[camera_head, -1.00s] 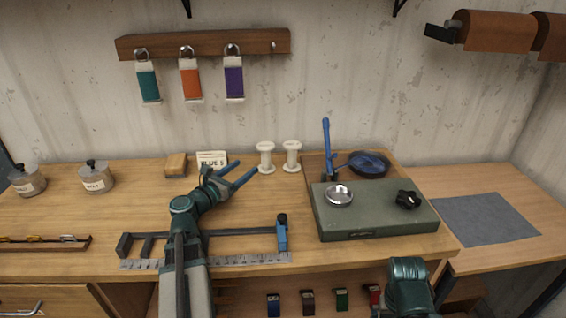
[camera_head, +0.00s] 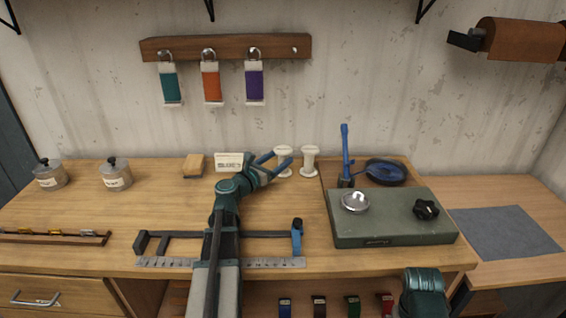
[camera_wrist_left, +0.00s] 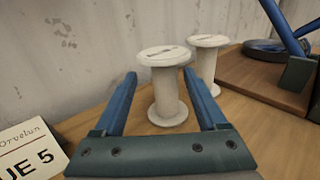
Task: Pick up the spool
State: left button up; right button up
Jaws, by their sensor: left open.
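Two white spools stand upright side by side at the back of the bench: the left spool (camera_head: 284,172) and the right spool (camera_head: 310,160). My left gripper (camera_head: 281,158) is open at the left spool, covering part of it in the head view. In the left wrist view the nearer spool (camera_wrist_left: 165,90) shows between the two blue fingers (camera_wrist_left: 159,76), with no clear contact. The other spool (camera_wrist_left: 207,62) stands behind it to the right. Part of my right arm shows at the lower right; its gripper is out of view.
A label card (camera_head: 229,160) stands just left of the spools, with a tan block (camera_head: 194,165) beyond it. Right of the spools are a brown board with a blue lever (camera_head: 345,150) and a green box (camera_head: 390,222). A frame tool (camera_head: 165,236) lies in front.

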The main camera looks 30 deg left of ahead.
pick_arm(q)
jog(key=w, duration=0.2)
jog(key=w+d, duration=0.1)
jog(key=w, duration=0.1)
jog(key=shift+w, duration=0.4)
jog(key=shift+s+d, duration=0.1)
grip_shut()
